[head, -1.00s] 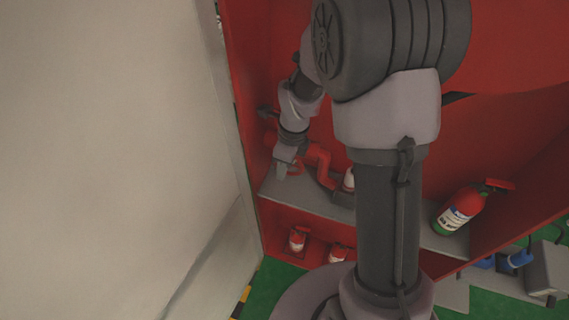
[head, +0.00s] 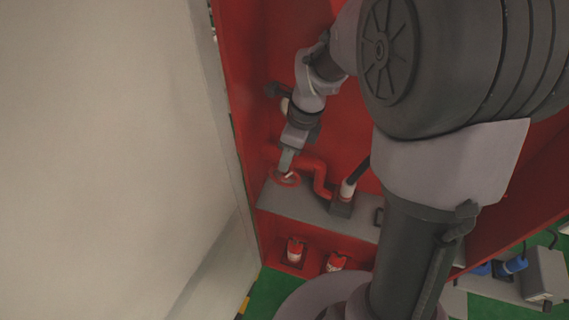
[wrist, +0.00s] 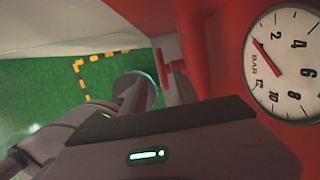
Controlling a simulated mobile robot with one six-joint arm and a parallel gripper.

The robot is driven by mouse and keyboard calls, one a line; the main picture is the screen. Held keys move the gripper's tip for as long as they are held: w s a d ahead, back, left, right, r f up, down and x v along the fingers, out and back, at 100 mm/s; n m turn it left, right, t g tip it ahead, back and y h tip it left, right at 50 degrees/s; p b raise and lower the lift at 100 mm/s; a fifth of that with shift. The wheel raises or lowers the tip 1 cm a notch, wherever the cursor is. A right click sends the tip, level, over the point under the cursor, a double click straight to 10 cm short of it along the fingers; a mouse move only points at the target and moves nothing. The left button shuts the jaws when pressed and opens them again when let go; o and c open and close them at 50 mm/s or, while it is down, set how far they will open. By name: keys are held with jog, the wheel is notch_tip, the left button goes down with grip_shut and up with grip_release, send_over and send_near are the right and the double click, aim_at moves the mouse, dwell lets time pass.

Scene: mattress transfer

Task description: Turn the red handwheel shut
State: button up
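The red handwheel (head: 285,179) shows in the head view as a small red ring above the left end of the grey shelf, beside a red bent pipe. My gripper (head: 287,164) reaches down to it from above, and its tip overlaps the ring in the picture. Whether it touches the wheel I cannot tell. The gap between the fingers is too small to read in the head view.
A pressure gauge (wrist: 285,62) is close at the right of the wrist view. Small red extinguishers (head: 295,251) sit below. A pale panel (head: 110,150) stands left.

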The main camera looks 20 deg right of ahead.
aim_at(291, 169)
jog(key=shift+t+y, duration=0.4)
jog(key=shift+y, duration=0.1)
jog(key=f+b, duration=0.2)
jog(key=f, duration=0.1)
jog(key=f+b, duration=0.1)
jog(key=shift+s+d+f, duration=0.2)
jog(key=shift+s+d, duration=0.05)
jog(key=shift+d, duration=0.15)
jog(key=shift+d+f+b, duration=0.15)
jog(key=shift+f+b, duration=0.1)
jog(key=shift+b, duration=0.5)
jog(key=shift+f+t+y, duration=0.2)
jog(key=shift+t+y, duration=0.2)
jog(key=b+x, duration=0.3)
jog(key=x, duration=0.3)
jog(key=shift+w+a+f, duration=0.1)
jog(key=shift+w+a, duration=0.1)
jog(key=shift+a, duration=0.1)
jog(key=shift+c, duration=0.5)
grip_shut()
